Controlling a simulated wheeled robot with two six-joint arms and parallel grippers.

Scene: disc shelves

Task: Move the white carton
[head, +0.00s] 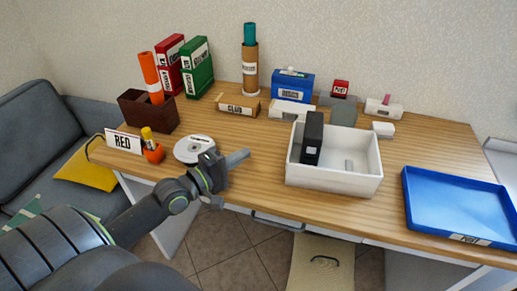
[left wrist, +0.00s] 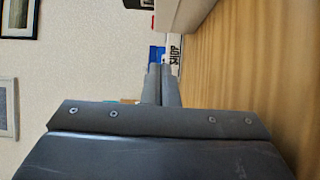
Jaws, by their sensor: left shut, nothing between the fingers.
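A large white open-topped box (head: 335,183) stands on the table right of centre. An upright black box (head: 312,138) and a small grey item are inside it. Smaller white boxes stand behind it: a labelled one (head: 290,110), a plain one (head: 383,130) and one with a pink item on top (head: 382,108). I cannot tell which of these is the white carton. My left gripper (head: 246,156) is shut and empty, left of the large box and apart from it. Its closed fingers (left wrist: 160,88) also show in the left wrist view. My right gripper is out of view.
A blue tray (head: 455,205) is at right. Binders, tubes and labelled boxes line the back. Bare wood (head: 262,178) lies left of the large box.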

